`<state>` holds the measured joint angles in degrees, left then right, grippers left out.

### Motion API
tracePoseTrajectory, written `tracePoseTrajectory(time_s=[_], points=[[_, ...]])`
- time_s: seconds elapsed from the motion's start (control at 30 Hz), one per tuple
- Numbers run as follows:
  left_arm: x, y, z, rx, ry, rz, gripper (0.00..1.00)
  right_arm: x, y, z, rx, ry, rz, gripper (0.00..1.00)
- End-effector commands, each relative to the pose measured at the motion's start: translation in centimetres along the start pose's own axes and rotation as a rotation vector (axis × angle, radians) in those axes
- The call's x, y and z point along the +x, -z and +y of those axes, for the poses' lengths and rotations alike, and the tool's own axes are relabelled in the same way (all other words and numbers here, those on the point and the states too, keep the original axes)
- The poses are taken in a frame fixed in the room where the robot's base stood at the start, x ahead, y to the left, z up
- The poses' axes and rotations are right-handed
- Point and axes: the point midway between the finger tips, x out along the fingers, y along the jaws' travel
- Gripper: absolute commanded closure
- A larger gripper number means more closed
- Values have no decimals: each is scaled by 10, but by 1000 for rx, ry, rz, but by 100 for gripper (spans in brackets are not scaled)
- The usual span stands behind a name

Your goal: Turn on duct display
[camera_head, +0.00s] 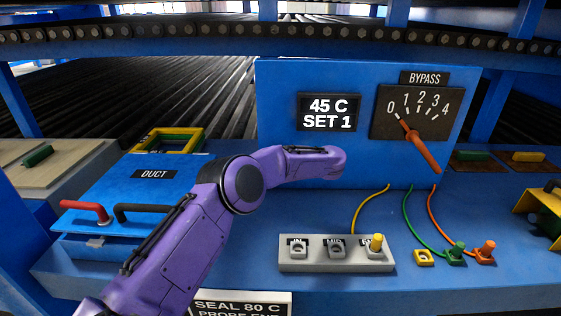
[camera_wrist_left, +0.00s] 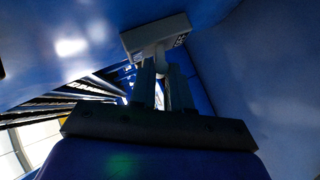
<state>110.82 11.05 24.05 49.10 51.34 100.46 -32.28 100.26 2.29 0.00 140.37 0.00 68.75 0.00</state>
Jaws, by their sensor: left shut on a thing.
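A black display (camera_head: 329,112) on the blue panel (camera_head: 283,160) reads "45 C SET 1" in white. My left arm reaches in front of the panel's lower left, its last visible link below the display; no fingers show in the head view. In the left wrist view my left gripper (camera_wrist_left: 162,84) is shut on a pale grey piece (camera_wrist_left: 160,64) beneath a grey block (camera_wrist_left: 155,34) with small dark markings. I cannot tell which part of the station this is. A box labelled DUCT (camera_head: 153,174) with a red handle and a dark handle stands at left. My right gripper is not in view.
A BYPASS dial (camera_head: 424,112) has an orange lever (camera_head: 420,148), its pale tip near 0. A grey socket strip (camera_head: 336,265) holds a yellow plug (camera_head: 376,243). Green (camera_head: 457,252) and orange (camera_head: 485,252) plugs stand to its right. A SEAL 80 C sign (camera_head: 240,305) is in front.

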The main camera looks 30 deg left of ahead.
Motion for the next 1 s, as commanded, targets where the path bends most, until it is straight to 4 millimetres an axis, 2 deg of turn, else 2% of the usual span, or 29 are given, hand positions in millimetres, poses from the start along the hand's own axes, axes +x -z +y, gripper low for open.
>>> tracePoseTrajectory(time_s=[0.33,0.37,0.4,0.43,0.77,1.0], points=[[1,0,-3,5,6,3,100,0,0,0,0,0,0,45],[1,0,-3,5,6,3,73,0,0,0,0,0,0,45],[1,0,-2,5,6,3,60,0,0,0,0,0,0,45],[1,0,-2,4,5,2,58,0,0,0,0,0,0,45],[-5,1,2,2,1,1,58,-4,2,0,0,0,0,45],[-42,4,5,0,6,9,58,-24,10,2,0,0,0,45]])
